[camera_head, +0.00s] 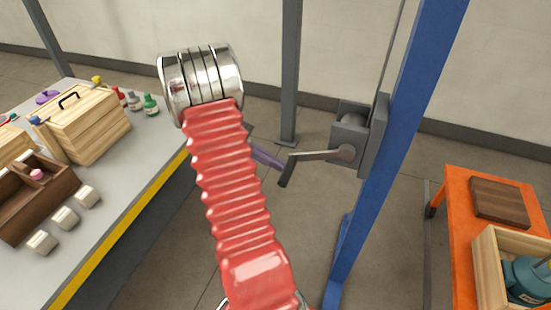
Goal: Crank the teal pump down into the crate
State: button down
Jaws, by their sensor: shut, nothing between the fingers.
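The teal pump (528,281) shows at the lower right, cut off by the picture edge. It appears within or just above the light wooden crate (489,272); I cannot tell how deep it sits. The winch crank (318,156) points left from the grey winch box (352,140) on the blue post, its dark handle (286,171) hanging at the end. My gripper (268,158), a purplish tip mostly hidden behind my red arm, is shut and empty just left of the handle. I cannot tell whether they touch.
The blue post (395,130) stands right of the crank, a grey post (290,70) behind. The orange table (453,215) bears the crate and a brown block (499,201). At left, a grey workbench (125,185) holds wooden boxes, bottles and small blocks.

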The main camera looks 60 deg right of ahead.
jog(key=w+f, duration=0.5)
jog(key=w, duration=0.3)
jog(key=shift+a, duration=0.35)
dwell(0.4)
jog(key=shift+w+a, duration=0.1)
